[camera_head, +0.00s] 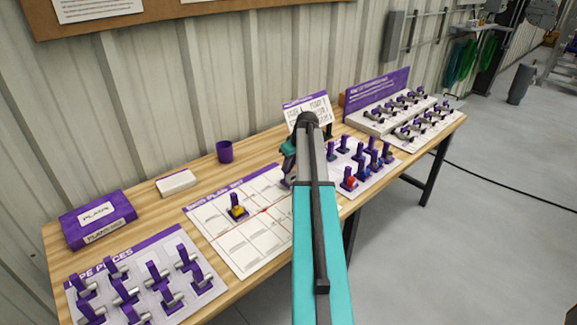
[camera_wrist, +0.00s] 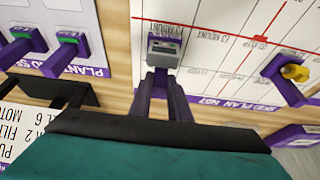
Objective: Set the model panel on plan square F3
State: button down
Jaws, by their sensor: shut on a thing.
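The model panel (camera_wrist: 164,46) is a small grey box with a pale face on a purple upright handle (camera_wrist: 176,95). My gripper (camera_head: 289,165) is shut on the handle, at the right end of the white plan sheet (camera_head: 222,235). In the wrist view the panel is over the sheet (camera_wrist: 215,15), close to its purple-titled edge. I cannot tell whether it touches the sheet. Square labels are too small or blurred to identify F3 surely. My arm hides most of the panel in the head view. A yellow model (camera_head: 237,210) stands on the sheet and shows in the wrist view (camera_wrist: 294,72).
A board of models (camera_head: 358,172) stands right of my arm, with a tiered rack (camera_head: 380,122) beyond. Pipe pieces (camera_head: 150,278) stand front left. A purple box (camera_head: 97,218), white block (camera_head: 176,183) and purple cup (camera_head: 224,151) sit along the back. A sign (camera_head: 308,108) stands behind my gripper.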

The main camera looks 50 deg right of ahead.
jog(key=shift+f, duration=0.55)
dwell(0.6)
jog(key=c, duration=1.6)
grip_release()
jog(key=shift+r, duration=0.65)
jog(key=shift+r+p, duration=1.65)
jog(key=shift+r, duration=1.8)
